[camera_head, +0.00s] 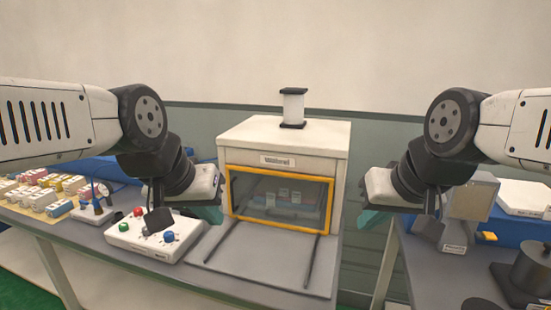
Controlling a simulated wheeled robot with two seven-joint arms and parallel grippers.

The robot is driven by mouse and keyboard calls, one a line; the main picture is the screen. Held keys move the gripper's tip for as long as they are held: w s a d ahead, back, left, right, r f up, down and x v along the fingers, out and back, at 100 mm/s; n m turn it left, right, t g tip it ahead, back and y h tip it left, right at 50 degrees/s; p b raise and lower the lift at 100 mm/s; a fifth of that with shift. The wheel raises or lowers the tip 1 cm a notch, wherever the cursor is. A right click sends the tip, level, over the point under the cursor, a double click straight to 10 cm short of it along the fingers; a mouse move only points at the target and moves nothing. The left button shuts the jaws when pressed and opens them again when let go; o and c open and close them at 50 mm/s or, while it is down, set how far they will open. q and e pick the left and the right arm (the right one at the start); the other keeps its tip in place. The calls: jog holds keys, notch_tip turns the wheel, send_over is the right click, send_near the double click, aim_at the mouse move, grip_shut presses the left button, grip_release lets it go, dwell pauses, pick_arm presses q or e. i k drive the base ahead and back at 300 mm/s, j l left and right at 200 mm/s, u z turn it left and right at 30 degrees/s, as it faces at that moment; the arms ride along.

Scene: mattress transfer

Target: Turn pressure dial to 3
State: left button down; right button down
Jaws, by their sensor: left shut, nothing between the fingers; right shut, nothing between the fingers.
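A white control box (152,246) stands on the table at the left of the machine. It carries a blue knob (168,236), a green button (124,227) and a red button (138,212). Which of them is the pressure dial, and where it points, is too small to tell. My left gripper (208,214), with teal fingers, is shut and empty above and right of the box, apart from the knob. Its dark wrist part hides some of the box top. My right gripper (371,219) is shut and empty, right of the machine.
A white machine (283,141) with an orange-framed window (232,200) stands in the middle, a black-and-white cylinder (293,108) on top. A bare plate with two rails (270,262) lies before it. Several small blocks lie at left. A second table at right holds equipment.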

aim_at(169, 236)
jog(key=u, duration=1.25)
jog(key=i+j, duration=0.15)
jog(key=j, duration=0.15)
jog(key=i+j, duration=0.2)
jog(key=j, duration=0.1)
